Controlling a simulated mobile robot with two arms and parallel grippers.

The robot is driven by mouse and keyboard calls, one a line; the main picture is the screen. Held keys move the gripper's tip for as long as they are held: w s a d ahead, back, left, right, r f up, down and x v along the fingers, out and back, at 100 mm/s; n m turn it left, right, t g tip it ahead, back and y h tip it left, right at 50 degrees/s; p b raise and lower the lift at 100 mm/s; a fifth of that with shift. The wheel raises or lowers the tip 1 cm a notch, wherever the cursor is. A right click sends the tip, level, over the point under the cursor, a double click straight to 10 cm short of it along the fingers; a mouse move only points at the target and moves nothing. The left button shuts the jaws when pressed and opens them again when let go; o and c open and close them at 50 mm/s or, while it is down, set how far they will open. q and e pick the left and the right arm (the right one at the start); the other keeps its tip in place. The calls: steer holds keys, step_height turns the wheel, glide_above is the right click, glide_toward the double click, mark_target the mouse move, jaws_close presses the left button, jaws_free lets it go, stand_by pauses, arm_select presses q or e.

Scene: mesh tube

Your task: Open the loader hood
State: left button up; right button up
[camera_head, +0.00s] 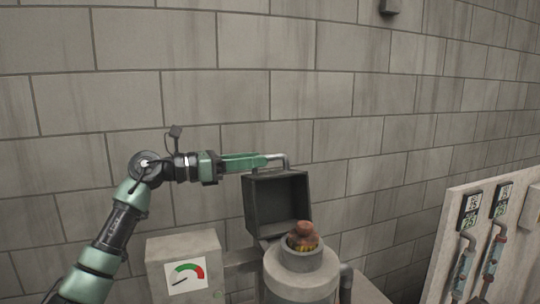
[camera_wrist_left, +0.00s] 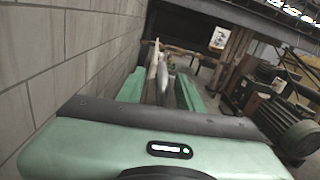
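The loader hood (camera_head: 277,203) is a dark, box-like lid. It stands raised and tipped back behind the round loader opening, its hollow inside facing the head camera. A pale bent handle (camera_head: 287,160) runs along its top edge. My left gripper (camera_head: 265,160) reaches in from the left at this handle. In the wrist view my left gripper (camera_wrist_left: 160,92) has its green fingers apart, with a pale bar between them and a visible gap. Whether a finger touches the handle is unclear. My right gripper is not in view.
The grey round loader (camera_head: 300,275) stands below the hood, with brownish lumps (camera_head: 303,237) in its mouth. A box with a gauge (camera_head: 186,275) is at its left. A panel with levers (camera_head: 490,245) is at right. A block wall (camera_head: 330,90) stands close behind.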

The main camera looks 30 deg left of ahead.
mark_target(271, 157)
arm_select(q)
steer(key=x, duration=0.1)
steer(key=p+x, duration=0.1)
steer(key=x, duration=0.2)
steer(key=shift+s+d+r+p, duration=0.15)
steer(key=shift+d+r+p, duration=0.05)
steer(key=shift+r+p, duration=0.15)
steer(key=shift+w+d+f, duration=0.1)
steer(key=shift+w+f, duration=0.2)
steer(key=shift+w, duration=0.1)
steer(key=shift+s, duration=0.1)
steer(key=shift+c, duration=0.6)
jaws_close()
steer(key=shift+r, duration=0.1)
